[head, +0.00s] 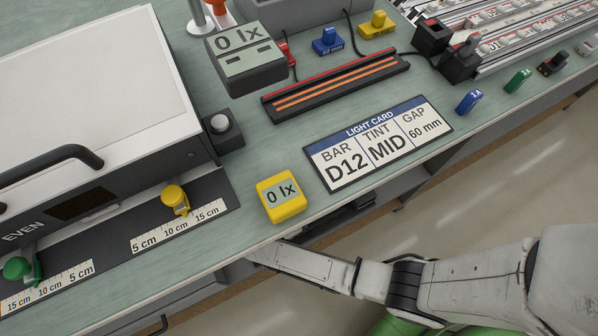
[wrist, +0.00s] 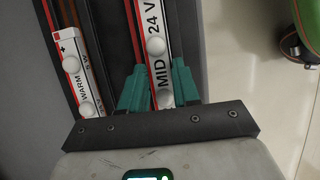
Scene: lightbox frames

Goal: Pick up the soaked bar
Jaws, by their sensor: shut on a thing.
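My gripper (wrist: 160,72) has its two green fingers on either side of a white, red-edged bar (wrist: 153,20) and is shut on it. The bar reads "MID" and "24 V" and carries round white domes. Whether it is the soaked bar I cannot tell. A second bar (wrist: 71,60), marked "WARM" and "+", lies to its left, apart from the fingers. In the head view my arm reaches below the bench's front edge, and the gripper and both bars are hidden there. A light card (head: 350,130) on the bench reads bar D12, tint MID, gap 60 mm.
Dark walls (wrist: 205,45) flank the bars closely. On the bench (head: 270,145) stand a white-topped lightbox (head: 85,75), a yellow meter (head: 281,198) and a grey meter (head: 243,62), both showing 0 lx. A black strip (head: 335,88) with orange lines lies behind the card.

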